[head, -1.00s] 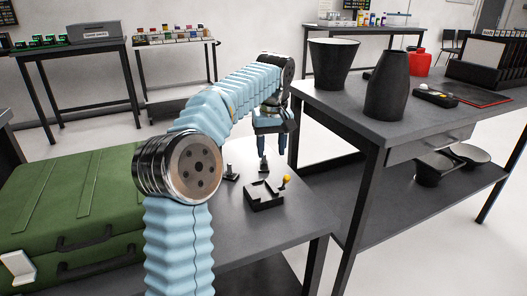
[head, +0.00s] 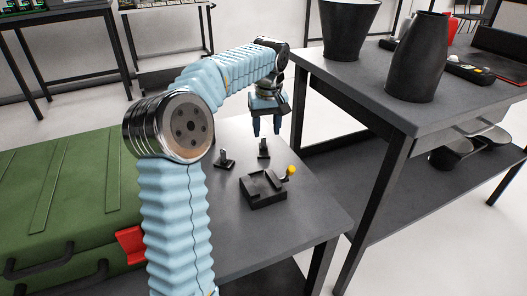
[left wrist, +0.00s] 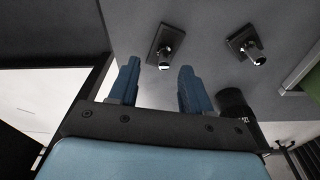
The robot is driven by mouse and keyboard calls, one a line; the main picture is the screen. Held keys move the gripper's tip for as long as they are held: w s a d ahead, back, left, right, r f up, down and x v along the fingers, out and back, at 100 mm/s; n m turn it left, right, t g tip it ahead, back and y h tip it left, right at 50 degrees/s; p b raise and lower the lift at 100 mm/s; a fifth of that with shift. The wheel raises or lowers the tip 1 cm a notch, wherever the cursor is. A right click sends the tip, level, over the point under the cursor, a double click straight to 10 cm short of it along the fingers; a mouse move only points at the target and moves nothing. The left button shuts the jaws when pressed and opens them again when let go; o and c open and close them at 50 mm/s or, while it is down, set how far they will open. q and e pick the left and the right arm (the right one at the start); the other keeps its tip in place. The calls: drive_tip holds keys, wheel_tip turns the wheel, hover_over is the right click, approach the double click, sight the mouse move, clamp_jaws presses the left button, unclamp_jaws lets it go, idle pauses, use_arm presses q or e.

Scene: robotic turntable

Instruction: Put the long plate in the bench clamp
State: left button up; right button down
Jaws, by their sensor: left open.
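The bench clamp (head: 262,192) is a dark block with a yellow-knobbed handle, sitting on the grey table (head: 285,222). Behind it, two small upright metal pieces stand on dark bases: a left one (head: 224,160) and a right one (head: 264,148). I cannot tell which is the long plate. My left gripper (head: 267,134) is open and empty, pointing down just above the right piece. In the left wrist view, my left gripper's fingers (left wrist: 159,70) are apart, with one piece (left wrist: 165,40) beyond the gap and the other (left wrist: 245,46) to its right. My right gripper is not in view.
A green case (head: 60,200) with a red part (head: 131,244) fills the left side. A higher dark table (head: 345,90) at right bears a black pot (head: 347,30) and vase (head: 416,62). The grey table is clear around the clamp.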

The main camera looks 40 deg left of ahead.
sight(264, 138)
use_arm(q)
drive_tip(key=f, duration=0.2)
drive_tip(key=a+f, duration=0.1)
drive_tip(key=f, duration=0.2)
drive_tip(key=shift+w+a+f+b, duration=0.1)
drive_tip(key=shift+a+b, duration=0.05)
drive_tip(key=shift+b, duration=0.2)
drive_tip(key=shift+c, duration=0.4)
clamp_jaws()
